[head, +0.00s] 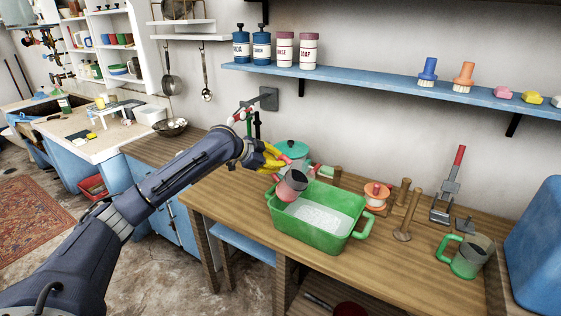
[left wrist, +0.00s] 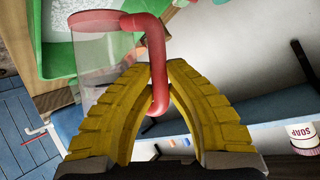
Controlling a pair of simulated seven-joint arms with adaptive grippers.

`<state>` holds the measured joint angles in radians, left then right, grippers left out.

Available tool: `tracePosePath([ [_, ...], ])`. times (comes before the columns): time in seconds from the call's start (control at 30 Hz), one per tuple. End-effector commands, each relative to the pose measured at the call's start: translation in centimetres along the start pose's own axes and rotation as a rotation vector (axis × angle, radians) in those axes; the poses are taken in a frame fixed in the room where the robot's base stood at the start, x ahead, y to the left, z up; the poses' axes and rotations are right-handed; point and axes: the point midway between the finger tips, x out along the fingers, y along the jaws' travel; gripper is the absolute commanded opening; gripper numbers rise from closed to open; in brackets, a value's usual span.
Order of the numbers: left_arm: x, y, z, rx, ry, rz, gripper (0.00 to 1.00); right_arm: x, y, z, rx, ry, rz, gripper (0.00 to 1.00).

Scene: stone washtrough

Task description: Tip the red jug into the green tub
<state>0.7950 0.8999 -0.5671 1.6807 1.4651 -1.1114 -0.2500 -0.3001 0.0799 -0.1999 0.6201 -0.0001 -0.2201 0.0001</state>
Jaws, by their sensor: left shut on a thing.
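The red jug (head: 292,184) has a clear, greyish body and a red handle. It is tilted above the left back part of the green tub (head: 318,239). My left gripper (head: 272,160) has yellow fingers and is shut on the jug's handle. In the left wrist view, the fingers (left wrist: 160,88) close around the red handle (left wrist: 157,58), with the clear jug body (left wrist: 98,75) to the left. A pale, speckled layer covers the tub's floor. I cannot tell whether anything is in the jug or flowing out. My right gripper is not in view.
A teal pot (head: 293,148) stands behind the tub. Right of the tub are an orange-and-white reel (head: 376,195), wooden pegs (head: 405,226) and a green-handled mug (head: 465,258). A blue shelf (head: 400,84) runs above the wooden bench. Bench space in front of the pegs is clear.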

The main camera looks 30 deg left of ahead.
Motion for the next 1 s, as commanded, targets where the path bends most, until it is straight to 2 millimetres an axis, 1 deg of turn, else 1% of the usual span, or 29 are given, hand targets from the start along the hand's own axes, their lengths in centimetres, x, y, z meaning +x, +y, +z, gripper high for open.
tracePosePath([
  [0.03,0.1,0.0,0.4,-0.027,0.014,0.01,0.0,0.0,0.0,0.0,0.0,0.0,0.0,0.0],
  [0.17,0.4,0.0,1.0,-0.081,0.051,0.032,0.0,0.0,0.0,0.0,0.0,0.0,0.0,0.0],
  [0.57,0.7,0.1,1.6,-0.149,0.096,0.059,0.0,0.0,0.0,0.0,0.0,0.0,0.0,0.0],
  [1.0,2.3,1.1,3.9,-0.36,0.234,0.141,0.0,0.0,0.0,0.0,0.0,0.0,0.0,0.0],
])
